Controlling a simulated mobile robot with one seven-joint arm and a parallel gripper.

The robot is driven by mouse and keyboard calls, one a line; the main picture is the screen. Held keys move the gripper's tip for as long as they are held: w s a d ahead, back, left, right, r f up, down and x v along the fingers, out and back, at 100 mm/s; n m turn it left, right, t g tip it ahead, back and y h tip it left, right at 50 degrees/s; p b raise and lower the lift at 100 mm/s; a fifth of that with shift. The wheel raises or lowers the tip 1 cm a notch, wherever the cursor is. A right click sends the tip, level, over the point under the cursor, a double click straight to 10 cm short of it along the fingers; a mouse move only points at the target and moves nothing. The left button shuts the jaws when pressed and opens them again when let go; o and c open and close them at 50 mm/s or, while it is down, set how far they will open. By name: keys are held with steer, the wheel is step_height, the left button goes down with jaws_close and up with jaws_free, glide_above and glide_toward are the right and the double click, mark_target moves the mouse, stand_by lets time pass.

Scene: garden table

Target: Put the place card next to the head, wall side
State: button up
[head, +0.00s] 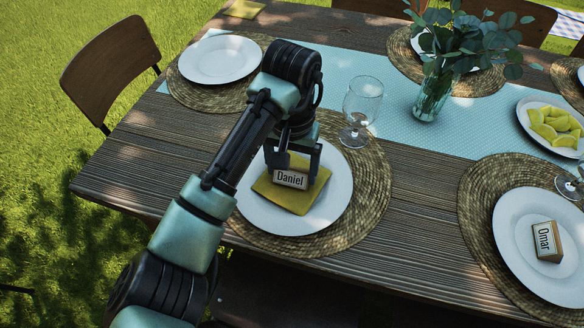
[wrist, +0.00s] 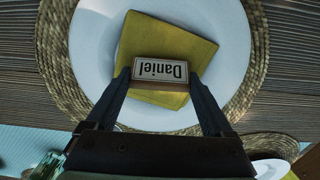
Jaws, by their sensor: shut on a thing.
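The place card reading "Daniel" (head: 290,179) is between the fingers of my gripper (head: 293,172), over a folded yellow napkin (head: 290,203) on a white plate (head: 335,196). In the wrist view the card (wrist: 160,70) sits between the two fingertips, and my gripper (wrist: 160,78) is shut on it. The napkin (wrist: 190,48) lies behind it. I cannot tell whether the card touches the napkin. A second card, "Omar" (head: 547,241), lies on the plate at the right (head: 515,222). No wall shows in either view.
A wine glass (head: 361,105) stands close behind the plate. A blue runner (head: 400,125) carries a leafy vase (head: 432,95) and a plate of lemon wedges (head: 525,127). An empty plate (head: 220,60) is at the far left. Bare wood (head: 410,215) lies between the two front mats.

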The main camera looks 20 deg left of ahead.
mark_target(292, 168)
steer(key=o, duration=1.1)
steer(key=shift+f, duration=0.1)
step_height(292, 168, up, 12)
steer(key=p, duration=0.5)
steer(key=shift+r, duration=0.2)
